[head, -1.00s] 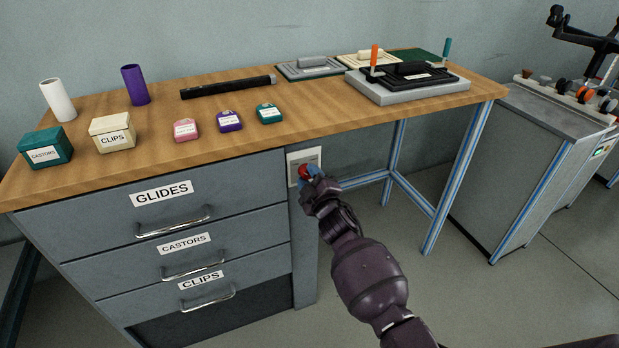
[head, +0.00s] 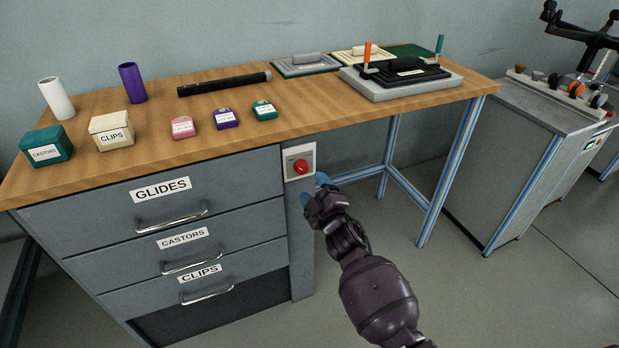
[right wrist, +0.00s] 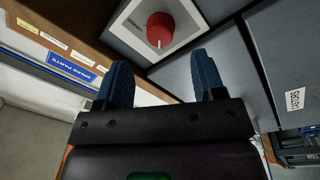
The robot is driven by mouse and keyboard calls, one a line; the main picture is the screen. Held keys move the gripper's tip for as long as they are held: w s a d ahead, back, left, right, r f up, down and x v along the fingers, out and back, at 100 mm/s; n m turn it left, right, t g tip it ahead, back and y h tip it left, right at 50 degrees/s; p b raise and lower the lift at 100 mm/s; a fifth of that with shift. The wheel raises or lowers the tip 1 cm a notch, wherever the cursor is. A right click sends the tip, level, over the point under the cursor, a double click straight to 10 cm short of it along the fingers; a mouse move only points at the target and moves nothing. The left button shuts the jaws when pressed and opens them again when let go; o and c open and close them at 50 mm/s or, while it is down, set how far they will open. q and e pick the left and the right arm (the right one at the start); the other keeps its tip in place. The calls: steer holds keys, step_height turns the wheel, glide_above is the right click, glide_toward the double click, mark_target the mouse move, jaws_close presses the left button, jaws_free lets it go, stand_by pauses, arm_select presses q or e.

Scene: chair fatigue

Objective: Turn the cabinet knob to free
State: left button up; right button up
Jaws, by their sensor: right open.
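The red cabinet knob (head: 301,166) sits on a pale square plate (head: 291,174) at the upper right of the drawer cabinet (head: 237,180). My left gripper is in neither view.
Drawers labelled GLIDES, CASTORS and CLIPS have metal handles (head: 172,222) left of the knob. The wooden worktop (head: 235,92) overhangs above it. A blue table leg (head: 452,172) stands to the right. Open floor (head: 390,265) lies under the table.

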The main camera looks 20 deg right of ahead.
steer(key=s, duration=0.4)
steer(key=shift+s+d+f+p, duration=0.1)
steer(key=shift+s+f+p, duration=0.15)
steer(key=shift+s+p, duration=0.05)
